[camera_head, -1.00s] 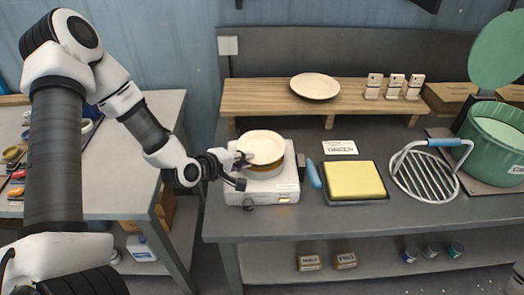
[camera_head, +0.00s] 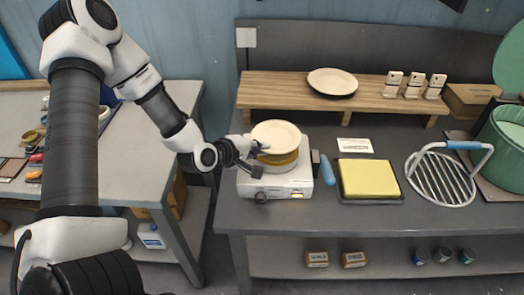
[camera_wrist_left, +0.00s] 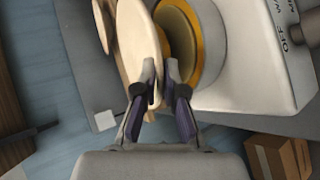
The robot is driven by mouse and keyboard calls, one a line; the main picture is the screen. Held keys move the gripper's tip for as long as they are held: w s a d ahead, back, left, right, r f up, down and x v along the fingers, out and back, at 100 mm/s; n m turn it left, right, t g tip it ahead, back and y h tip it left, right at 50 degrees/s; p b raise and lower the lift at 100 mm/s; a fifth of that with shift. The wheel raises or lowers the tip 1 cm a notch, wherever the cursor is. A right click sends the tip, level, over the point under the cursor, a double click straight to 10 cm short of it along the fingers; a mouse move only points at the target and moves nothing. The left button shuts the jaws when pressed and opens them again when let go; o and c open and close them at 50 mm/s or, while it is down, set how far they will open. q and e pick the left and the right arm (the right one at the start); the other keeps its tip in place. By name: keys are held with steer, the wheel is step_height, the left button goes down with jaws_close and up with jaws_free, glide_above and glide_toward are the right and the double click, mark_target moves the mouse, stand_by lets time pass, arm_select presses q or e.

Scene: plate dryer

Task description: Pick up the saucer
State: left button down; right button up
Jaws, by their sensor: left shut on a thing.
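A round cream saucer (camera_head: 276,134) is above the white plate dryer (camera_head: 303,181) on the bench, over its golden round top (camera_head: 284,158). My left gripper (camera_head: 259,147) is shut on the saucer's left rim. In the left wrist view the fingers (camera_wrist_left: 160,72) pinch the edge of the saucer (camera_wrist_left: 132,48). The dryer's golden ring (camera_wrist_left: 181,32) shows beside it, with a gap between them. My right gripper is not in view.
A second cream plate (camera_head: 332,81) lies on the wooden shelf (camera_head: 290,94) behind. A yellow sponge pad (camera_head: 368,178), a wire rack (camera_head: 441,180) and a green bucket (camera_head: 502,150) stand to the right. Bare bench top lies along the front edge.

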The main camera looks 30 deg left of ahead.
arm_select(q)
steer(key=s+r+p, duration=0.1)
steer(key=s+p, duration=0.5)
steer(key=s, duration=0.2)
steer(key=s+r+p, duration=0.2)
steer(key=s+p, duration=0.5)
steer(key=s, duration=0.1)
steer(key=shift+d+r, duration=0.25)
steer(key=shift+d, duration=0.05)
